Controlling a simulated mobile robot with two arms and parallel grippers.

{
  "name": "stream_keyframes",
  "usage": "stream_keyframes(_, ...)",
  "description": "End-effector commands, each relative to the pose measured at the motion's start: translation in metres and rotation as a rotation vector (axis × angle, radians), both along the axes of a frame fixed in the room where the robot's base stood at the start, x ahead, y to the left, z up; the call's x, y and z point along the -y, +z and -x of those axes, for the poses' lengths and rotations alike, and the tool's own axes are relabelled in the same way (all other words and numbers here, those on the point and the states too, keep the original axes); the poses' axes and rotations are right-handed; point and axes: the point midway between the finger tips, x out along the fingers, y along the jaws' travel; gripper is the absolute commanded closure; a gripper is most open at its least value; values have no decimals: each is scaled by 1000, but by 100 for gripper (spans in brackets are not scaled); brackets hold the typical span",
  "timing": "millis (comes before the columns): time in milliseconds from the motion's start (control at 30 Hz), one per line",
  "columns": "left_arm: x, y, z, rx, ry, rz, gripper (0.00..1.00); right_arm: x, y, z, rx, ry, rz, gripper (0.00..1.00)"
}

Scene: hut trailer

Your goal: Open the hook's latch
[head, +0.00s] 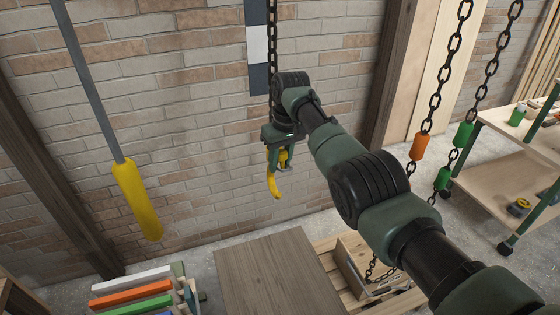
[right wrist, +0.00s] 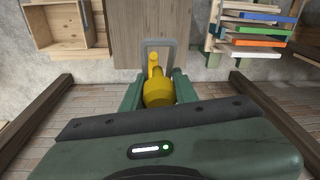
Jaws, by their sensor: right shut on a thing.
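The yellow hook (head: 273,184) hangs from a dark chain (head: 272,40) in front of the brick wall. My right gripper (head: 279,158) is at the hook's upper part and hides some of it. In the right wrist view the yellow hook (right wrist: 157,88) lies between the green fingers of my right gripper (right wrist: 158,92), which is shut on it. A grey U-shaped loop (right wrist: 172,50) shows around the hook's tip there; I cannot tell whether it is the latch. My left gripper is not in view.
A yellow-ended grey rod (head: 137,200) hangs at left. Chains with orange (head: 418,146) and green (head: 463,134) pieces hang at right. Below are a wooden table (head: 275,275), a wooden crate (head: 350,275) and stacked coloured boards (head: 130,297). A shelf cart (head: 500,165) stands far right.

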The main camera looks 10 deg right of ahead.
Motion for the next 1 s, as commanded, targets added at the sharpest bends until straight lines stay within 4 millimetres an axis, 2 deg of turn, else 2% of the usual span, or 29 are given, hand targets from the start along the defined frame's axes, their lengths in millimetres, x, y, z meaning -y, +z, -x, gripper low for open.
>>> stream_keyframes(133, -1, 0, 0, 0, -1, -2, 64, -1, -2, 1, -5, 2, -1, 100)
stream_keyframes(167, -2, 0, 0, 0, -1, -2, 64, -1, -2, 1, -5, 2, -1, 63)
stream_keyframes(200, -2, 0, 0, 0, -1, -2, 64, -1, -2, 1, -5, 2, -1, 52)
stream_keyframes(233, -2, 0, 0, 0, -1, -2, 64, -1, -1, 1, -5, 2, -1, 50)
stream_keyframes(533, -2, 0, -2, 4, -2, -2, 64, -1, 0, 0, -1, 1, 0, 50)
stream_keyframes(633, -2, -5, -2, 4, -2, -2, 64, 0, 7, 0, 3, 1, -2, 50)
stream_keyframes(1000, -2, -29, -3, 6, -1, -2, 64, 5, 64, 5, 0, 2, -1, 50)
